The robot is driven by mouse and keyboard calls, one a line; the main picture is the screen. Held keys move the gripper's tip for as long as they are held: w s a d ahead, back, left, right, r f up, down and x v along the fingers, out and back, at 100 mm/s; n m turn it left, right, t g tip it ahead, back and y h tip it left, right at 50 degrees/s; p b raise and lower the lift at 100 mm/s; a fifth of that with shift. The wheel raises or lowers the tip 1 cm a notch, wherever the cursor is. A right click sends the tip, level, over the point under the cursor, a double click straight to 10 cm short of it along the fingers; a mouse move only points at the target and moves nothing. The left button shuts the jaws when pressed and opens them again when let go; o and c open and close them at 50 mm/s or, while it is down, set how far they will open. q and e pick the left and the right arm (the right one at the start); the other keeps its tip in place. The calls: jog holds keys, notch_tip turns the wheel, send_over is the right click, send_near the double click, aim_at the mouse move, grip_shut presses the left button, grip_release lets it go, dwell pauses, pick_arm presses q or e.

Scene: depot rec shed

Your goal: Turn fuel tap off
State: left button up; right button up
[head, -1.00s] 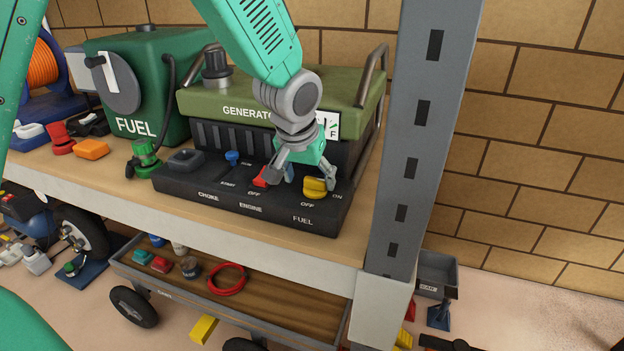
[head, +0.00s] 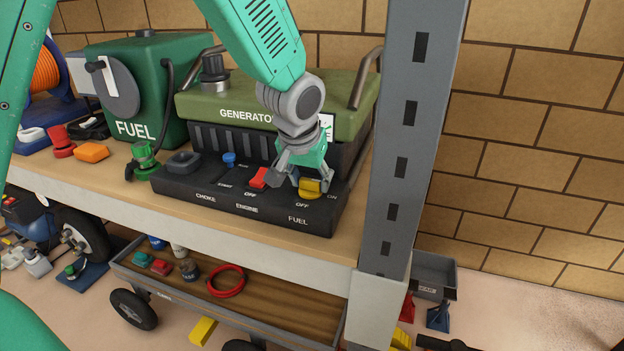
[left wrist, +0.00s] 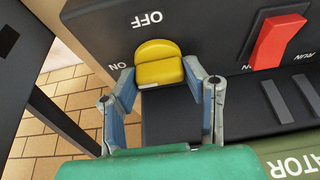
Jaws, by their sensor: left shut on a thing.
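The yellow fuel tap (head: 309,187) sits at the right end of the generator's black control panel (head: 230,203). OFF is printed by its front left and ON by its right. It also shows in the left wrist view (left wrist: 158,52), where OFF is above it and ON to its left. My left gripper (head: 303,184) reaches down over the panel and is shut on the tap, one finger on each side (left wrist: 160,76). I cannot tell exactly which label the tap points to. My right gripper is not in view.
The red engine switch (head: 258,178) is close left of my gripper, with a blue start button (head: 229,158) beyond. A grey shelf post (head: 405,140) stands close to the right. A green fuel can (head: 150,80) is at left.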

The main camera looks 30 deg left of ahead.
pick_arm(q)
jog(key=shift+r+m+p, duration=0.15)
jog(key=shift+m+p, duration=0.35)
jog(key=shift+p, duration=0.15)
jog(key=m+h+p, duration=0.2)
jog(key=m+p, duration=0.2)
jog(key=p, duration=0.1)
jog(key=m+h+p, duration=0.2)
jog(key=m+p, duration=0.3)
jog(key=p, duration=0.1)
jog(key=shift+w+a+r+g, duration=0.1)
jog(key=shift+a+g, duration=0.1)
jog(key=shift+g, duration=0.1)
jog(key=shift+m+h+p, duration=0.3)
jog(key=shift+m+p, duration=0.7)
jog(key=shift+w+m+g+p, duration=0.1)
jog(key=shift+m+g+p, duration=0.35)
jog(key=shift+m, duration=0.45)
jog(key=shift+f+m+g+h, duration=0.25)
jog(key=shift+m+h, duration=0.05)
jog(key=shift+m, duration=0.5)
jog(key=shift+m+g, duration=0.5)
jog(key=shift+m, duration=0.7)
